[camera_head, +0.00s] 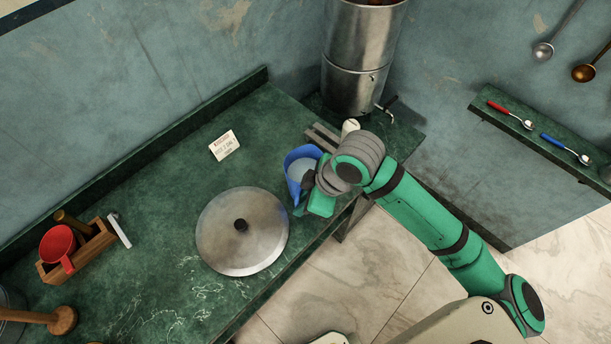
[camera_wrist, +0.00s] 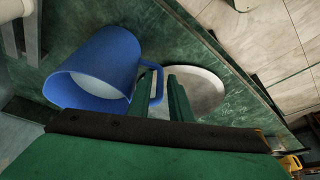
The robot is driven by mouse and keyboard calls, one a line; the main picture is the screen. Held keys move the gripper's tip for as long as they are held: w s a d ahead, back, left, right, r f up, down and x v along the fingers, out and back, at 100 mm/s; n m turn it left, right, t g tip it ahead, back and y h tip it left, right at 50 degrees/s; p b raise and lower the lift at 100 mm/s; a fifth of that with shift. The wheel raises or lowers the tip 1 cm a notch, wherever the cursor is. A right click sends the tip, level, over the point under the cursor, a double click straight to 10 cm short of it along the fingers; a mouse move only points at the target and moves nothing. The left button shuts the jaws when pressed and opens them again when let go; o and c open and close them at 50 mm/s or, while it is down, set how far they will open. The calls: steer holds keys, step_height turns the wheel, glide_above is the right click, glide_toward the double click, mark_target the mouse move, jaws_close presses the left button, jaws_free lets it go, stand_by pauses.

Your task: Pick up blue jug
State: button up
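The blue jug (camera_head: 293,173) stands on the green counter near its right end. In the wrist view the jug (camera_wrist: 108,62) is at the left, its pale inside showing and its handle turned toward my fingers. My gripper (camera_head: 309,184) is at the jug's right side in the head view. In the wrist view my gripper's two green fingers (camera_wrist: 164,82) straddle the handle: one finger is in the handle's loop, the other is outside. A narrow gap shows between the fingers, and they do not look clamped. The jug's lower part and contact with the handle are partly hidden.
A round metal lid (camera_head: 240,245) lies just left of the jug, and a white card (camera_head: 224,145) lies behind. A steel urn (camera_head: 360,60) stands beyond my wrist. A wooden box (camera_head: 84,248) with a red mug (camera_head: 57,243) sits at far left. The counter's front edge is close.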

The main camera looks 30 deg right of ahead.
steer(key=shift+x, duration=2.35)
steer(key=shift+s, duration=0.1)
jaws_close()
